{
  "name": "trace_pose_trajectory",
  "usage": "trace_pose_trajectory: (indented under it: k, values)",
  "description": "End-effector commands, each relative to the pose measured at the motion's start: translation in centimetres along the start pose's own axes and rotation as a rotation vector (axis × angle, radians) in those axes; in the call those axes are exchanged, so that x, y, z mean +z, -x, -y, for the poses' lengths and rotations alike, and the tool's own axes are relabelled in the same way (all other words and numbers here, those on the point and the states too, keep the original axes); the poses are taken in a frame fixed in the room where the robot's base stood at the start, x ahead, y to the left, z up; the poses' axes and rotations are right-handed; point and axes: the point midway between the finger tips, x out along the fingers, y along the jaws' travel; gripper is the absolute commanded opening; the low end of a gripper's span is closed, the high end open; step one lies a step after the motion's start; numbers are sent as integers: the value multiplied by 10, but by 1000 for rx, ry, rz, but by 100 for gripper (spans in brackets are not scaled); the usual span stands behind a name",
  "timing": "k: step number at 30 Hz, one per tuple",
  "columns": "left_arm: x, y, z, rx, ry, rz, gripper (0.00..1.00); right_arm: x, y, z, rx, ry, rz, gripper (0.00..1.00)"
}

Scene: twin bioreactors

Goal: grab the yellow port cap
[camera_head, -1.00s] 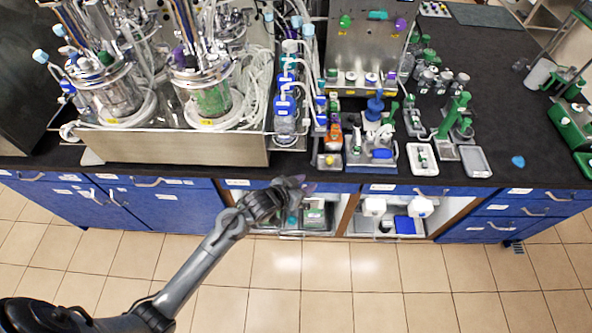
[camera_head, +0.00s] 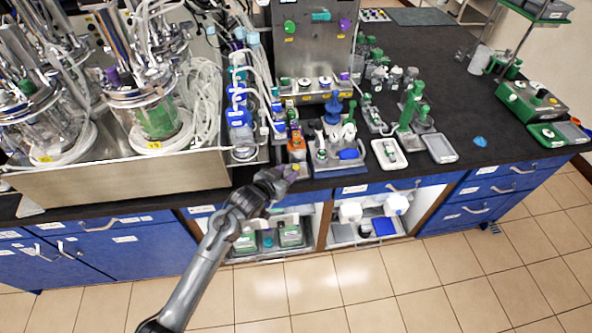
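A small yellow spot, which looks like the yellow port cap (camera_head: 296,167), shows at the front edge of the bench, in front of the orange-labelled bottle. My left gripper (camera_head: 286,174) is at the bench's front edge, right beside this spot and partly covering the small tray there. The fingertips are small and dark, so I cannot tell whether they are open or touch the cap. My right gripper is not in view.
The orange-labelled bottle (camera_head: 297,148) stands just behind my gripper. A grey tray with blue and white items (camera_head: 323,166) is close on the right. A steel tub (camera_head: 120,178) with glass bioreactors fills the left. Blue drawers (camera_head: 385,187) lie below the edge.

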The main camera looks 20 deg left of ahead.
Motion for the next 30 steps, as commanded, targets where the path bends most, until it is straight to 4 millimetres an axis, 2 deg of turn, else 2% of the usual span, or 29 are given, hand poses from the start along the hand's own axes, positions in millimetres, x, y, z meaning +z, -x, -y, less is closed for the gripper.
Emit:
trace_pose_trajectory:
  k: [9,13,20,21,28,30]
  values:
    - [4,-39,-2,0,1,1,38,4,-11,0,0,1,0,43]
    - [3,-46,-2,0,1,-1,38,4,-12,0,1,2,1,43]
    - [3,-47,-2,0,0,0,38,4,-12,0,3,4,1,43]
    - [3,-47,-2,0,0,0,37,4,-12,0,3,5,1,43]
    - [3,-47,-2,0,0,1,2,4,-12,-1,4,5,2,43]
    - [3,-47,-2,0,0,0,0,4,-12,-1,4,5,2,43]
